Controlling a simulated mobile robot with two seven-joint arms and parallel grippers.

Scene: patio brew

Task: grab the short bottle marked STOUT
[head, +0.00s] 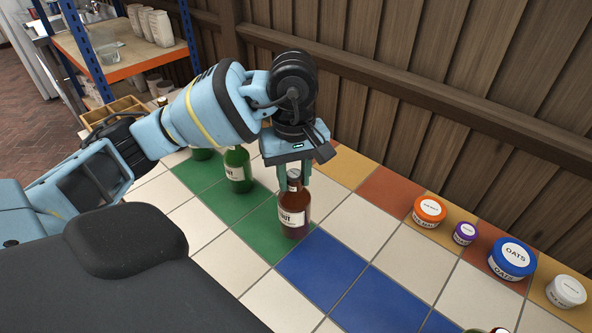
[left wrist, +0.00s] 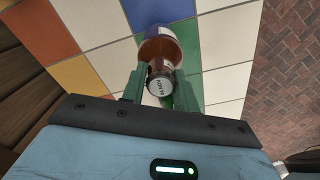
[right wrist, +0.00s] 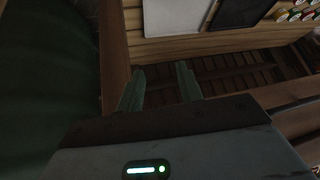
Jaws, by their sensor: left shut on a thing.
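The short brown bottle marked STOUT (head: 293,212) stands upright on the tiled counter, with a white label and a cap. In the left wrist view the bottle (left wrist: 165,46) shows from above, its cap between the fingers. My left gripper (head: 295,182) reaches down from above and is shut on the bottle's neck; its fingertips also show in the left wrist view (left wrist: 152,85). My right gripper (right wrist: 160,85) shows in the right wrist view, its fingers apart with nothing between them. It is away from the bottle.
Green bottles (head: 238,172) stand left of the stout bottle, partly behind my left arm. Tubs line the wall side: an orange-lidded one (head: 429,212), a small purple one (head: 464,233), a blue OATS tub (head: 511,259) and a white one (head: 566,291). A wooden wall (head: 450,70) runs behind.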

